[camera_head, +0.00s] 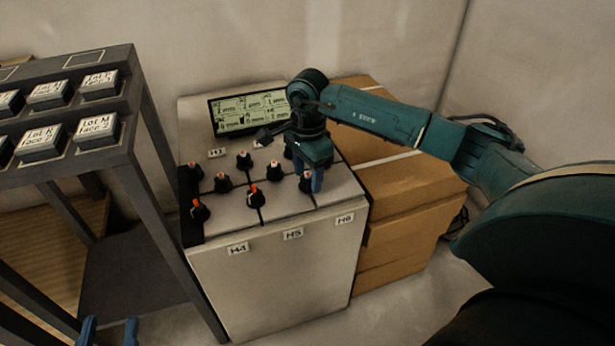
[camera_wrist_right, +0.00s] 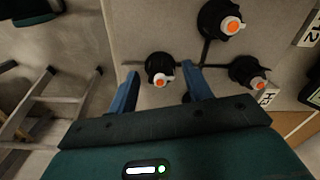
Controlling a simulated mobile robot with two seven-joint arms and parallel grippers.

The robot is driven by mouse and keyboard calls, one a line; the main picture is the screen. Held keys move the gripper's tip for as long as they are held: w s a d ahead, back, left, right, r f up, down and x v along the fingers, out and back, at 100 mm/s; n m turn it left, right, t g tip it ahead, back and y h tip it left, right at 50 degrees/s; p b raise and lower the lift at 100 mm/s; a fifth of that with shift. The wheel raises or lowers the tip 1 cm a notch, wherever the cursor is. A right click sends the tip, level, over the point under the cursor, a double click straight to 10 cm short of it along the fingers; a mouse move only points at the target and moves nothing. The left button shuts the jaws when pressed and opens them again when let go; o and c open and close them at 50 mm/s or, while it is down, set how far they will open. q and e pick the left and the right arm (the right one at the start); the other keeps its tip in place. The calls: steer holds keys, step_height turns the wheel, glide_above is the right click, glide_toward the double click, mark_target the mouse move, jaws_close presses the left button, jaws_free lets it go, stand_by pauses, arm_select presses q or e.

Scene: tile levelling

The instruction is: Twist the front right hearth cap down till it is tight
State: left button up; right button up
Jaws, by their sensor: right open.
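The front right hearth cap (camera_head: 306,183) is black with a pale, orange-marked top, on the near right of the grey hearth top. My right gripper (camera_head: 314,184) is over it, pointing down, and partly hides it. In the right wrist view this cap (camera_wrist_right: 160,68) shows between the tips of my open right gripper's blue fingers (camera_wrist_right: 160,82), with space visible on both sides. I cannot tell how tight the cap is. My left gripper (camera_head: 108,333) shows only its two blue fingertips, spread apart at the bottom left, away from the hearth.
Several other caps (camera_head: 256,196) stand on the hearth top (camera_head: 280,196). A display (camera_head: 245,114) stands at its back. A dark rack with labelled boxes (camera_head: 40,142) is on the left. Cardboard boxes (camera_head: 410,205) are stacked on the right, below my right arm.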

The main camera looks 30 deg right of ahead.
steer(key=shift+f, duration=0.25)
steer(key=c, duration=1)
